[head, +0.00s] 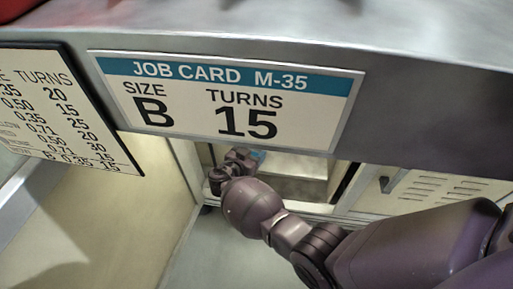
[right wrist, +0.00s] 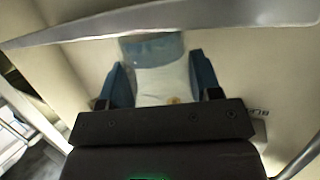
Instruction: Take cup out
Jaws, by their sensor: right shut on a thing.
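My right gripper (right wrist: 162,78) has its two blue fingers on either side of a white cup (right wrist: 162,85) with a blue-grey band at its top, and it is shut on the cup. A small brownish mark shows low on the cup. In the head view my right gripper (head: 244,160) reaches in under the grey ledge, at an open cabinet compartment. My left gripper is not in view.
A job card M-35 (head: 226,100), size B, 15 turns, is on the grey ledge (head: 430,110) above my arm. A turns chart (head: 55,105) is at the left. A vented locker door (head: 440,188) stands right of the compartment. A pale metal edge (right wrist: 200,18) crosses the top of the wrist view.

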